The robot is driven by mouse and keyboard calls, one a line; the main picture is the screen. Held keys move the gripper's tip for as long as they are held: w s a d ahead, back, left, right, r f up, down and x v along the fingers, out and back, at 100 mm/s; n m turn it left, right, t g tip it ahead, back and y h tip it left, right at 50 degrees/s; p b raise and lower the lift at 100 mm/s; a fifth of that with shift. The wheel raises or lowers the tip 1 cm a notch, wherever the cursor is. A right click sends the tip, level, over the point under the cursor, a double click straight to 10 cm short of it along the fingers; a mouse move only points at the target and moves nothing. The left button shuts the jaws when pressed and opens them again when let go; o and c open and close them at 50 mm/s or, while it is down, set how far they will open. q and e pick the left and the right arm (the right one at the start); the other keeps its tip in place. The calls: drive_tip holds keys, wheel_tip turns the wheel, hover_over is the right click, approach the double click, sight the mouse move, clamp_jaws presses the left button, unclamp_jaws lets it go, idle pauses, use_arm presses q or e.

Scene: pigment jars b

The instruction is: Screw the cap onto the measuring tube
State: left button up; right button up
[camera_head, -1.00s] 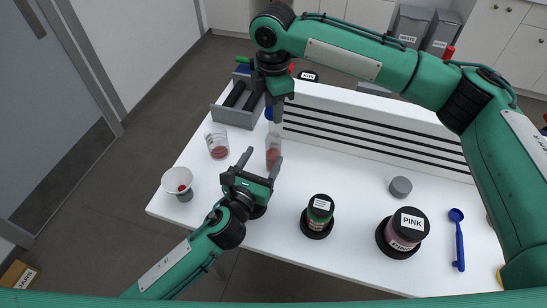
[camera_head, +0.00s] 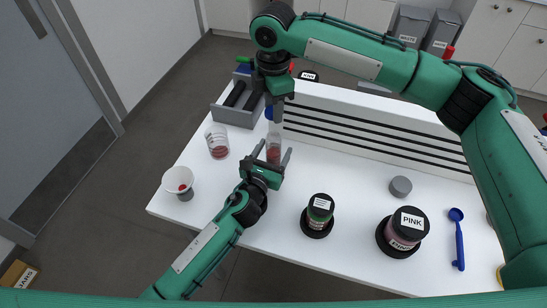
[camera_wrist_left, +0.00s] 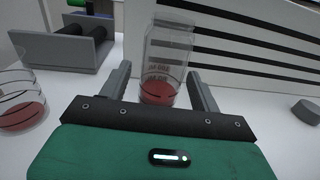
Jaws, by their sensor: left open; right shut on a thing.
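The measuring tube (camera_head: 273,153) is a clear, upright cylinder with dark markings and red powder at its bottom. It also shows in the left wrist view (camera_wrist_left: 163,75). My left gripper (camera_head: 271,158) is open at the tube, one finger on each side, with gaps visible in the left wrist view (camera_wrist_left: 160,80). My right gripper (camera_head: 274,115) points down just above the tube and is shut.
A clear beaker (camera_head: 217,141) with red powder stands left of the tube, and a white funnel-like cup (camera_head: 178,180) nearer the left edge. A grey tray (camera_head: 233,117) is behind.

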use_arm(q)
clamp_jaws()
use_arm(e)
drive_tip(key=shift+f, duration=2.5)
drive_tip(key=shift+f, duration=0.1)
drive_tip(key=shift+f, duration=0.75)
drive_tip(key=shift+f, duration=0.6)
